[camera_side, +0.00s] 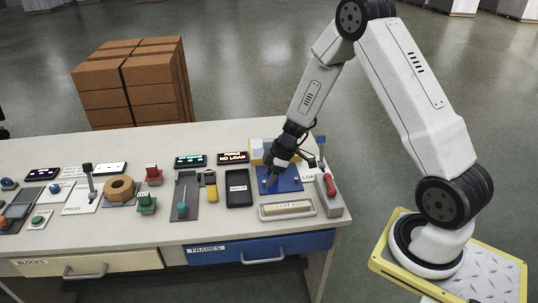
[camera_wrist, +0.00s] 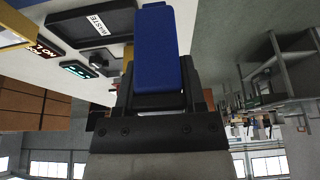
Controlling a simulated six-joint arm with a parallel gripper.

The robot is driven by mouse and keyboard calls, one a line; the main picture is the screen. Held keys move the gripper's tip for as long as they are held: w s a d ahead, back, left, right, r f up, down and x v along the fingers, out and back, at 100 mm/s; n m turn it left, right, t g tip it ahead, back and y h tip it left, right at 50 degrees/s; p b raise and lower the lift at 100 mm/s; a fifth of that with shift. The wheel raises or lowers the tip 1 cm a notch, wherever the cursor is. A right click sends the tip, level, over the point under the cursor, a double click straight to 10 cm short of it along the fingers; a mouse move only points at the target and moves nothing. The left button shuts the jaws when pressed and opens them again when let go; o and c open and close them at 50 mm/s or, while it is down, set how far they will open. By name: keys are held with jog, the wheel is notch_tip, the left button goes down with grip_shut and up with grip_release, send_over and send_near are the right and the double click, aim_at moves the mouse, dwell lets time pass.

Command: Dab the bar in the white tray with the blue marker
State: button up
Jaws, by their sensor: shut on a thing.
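My gripper (camera_side: 273,172) is shut on the blue marker (camera_wrist: 155,48), which shows as a thick blue block between the fingers in the wrist view. In the side view the gripper points down over a blue mat (camera_side: 291,184) near the right end of the table, and the marker is hard to tell from the mat there. The white tray (camera_side: 264,215) lies in front of the mat, at the table's front edge. A pale tan bar (camera_side: 288,207) with a label lies in the tray. The gripper is behind the tray, apart from it.
A grey box with a red handle (camera_side: 329,184) stands right of the tray. A black tray marked WASTE (camera_side: 239,200) lies to the left and also shows in the wrist view (camera_wrist: 90,25). Several fixtures fill the left side.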

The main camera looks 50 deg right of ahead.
aim_at(270, 192)
jog(key=shift+f, duration=0.15)
jog(key=shift+f, duration=2.8)
jog(key=shift+f, duration=0.55)
jog(key=shift+r, duration=3.5)
